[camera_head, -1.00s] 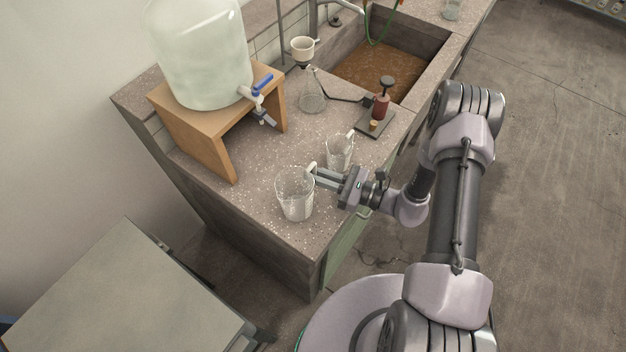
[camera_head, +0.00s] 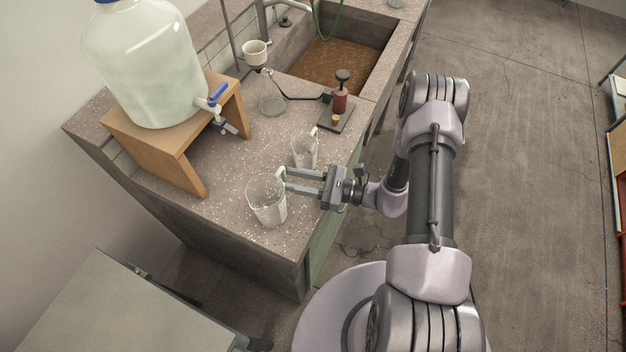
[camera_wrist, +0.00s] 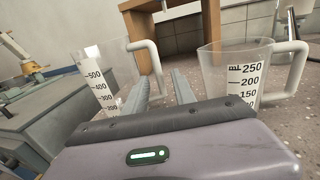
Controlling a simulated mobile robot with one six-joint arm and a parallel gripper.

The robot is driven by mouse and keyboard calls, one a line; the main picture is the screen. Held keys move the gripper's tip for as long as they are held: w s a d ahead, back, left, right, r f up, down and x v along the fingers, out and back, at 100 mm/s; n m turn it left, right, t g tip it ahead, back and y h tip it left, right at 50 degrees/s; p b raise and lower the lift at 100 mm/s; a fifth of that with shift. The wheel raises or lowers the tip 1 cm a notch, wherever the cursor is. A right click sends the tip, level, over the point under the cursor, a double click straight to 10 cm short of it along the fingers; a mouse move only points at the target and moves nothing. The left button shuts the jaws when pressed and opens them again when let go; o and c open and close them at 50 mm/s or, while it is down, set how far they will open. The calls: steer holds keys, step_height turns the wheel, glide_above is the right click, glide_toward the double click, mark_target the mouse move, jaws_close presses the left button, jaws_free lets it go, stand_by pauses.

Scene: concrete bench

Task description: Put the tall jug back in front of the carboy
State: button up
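The tall jug (camera_head: 267,203), clear with a white handle, stands upright on the bench's near end, in front of the carboy's stand. In the wrist view the tall jug (camera_wrist: 92,80) is at left, marked up to 500. The carboy (camera_head: 148,70), large and pale with a blue-handled tap, sits on a wooden stand. My gripper (camera_head: 287,178) is at the tall jug's handle side, fingers apart. In the wrist view my gripper (camera_wrist: 162,80) has the handle between or just beyond its fingertips; contact is unclear.
A smaller jug (camera_head: 304,150), marked 250 mL, stands close beside my upper finger. The wooden stand (camera_head: 190,165) is behind the jugs. A flask (camera_head: 271,98), a red-bodied device (camera_head: 340,102) and a sink (camera_head: 345,65) lie farther along. The bench between stand and jugs is clear.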

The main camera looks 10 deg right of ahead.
steer(key=p+v, duration=0.1)
steer(key=v, duration=0.8)
steer(key=shift+r, duration=0.1)
steer(key=s+a+r+n+g+h, duration=0.3)
steer(key=r+n+g, duration=0.25)
steer(key=r, duration=0.35)
steer(key=s+a+r+n+g+h, duration=0.2)
steer(key=s+r+n+g+h, duration=0.15)
steer(key=r+n, duration=0.45)
steer(key=s+d+r+n+t+h+b, duration=0.1)
steer(key=s+r+n+t+h+b, duration=0.2)
steer(key=r, duration=0.8)
steer(key=s+n+t+h, duration=0.2)
steer(key=s+t+h, duration=0.2)
steer(key=h, duration=0.1)
steer(key=shift+s+d, duration=0.2)
steer(key=shift+s, duration=0.2)
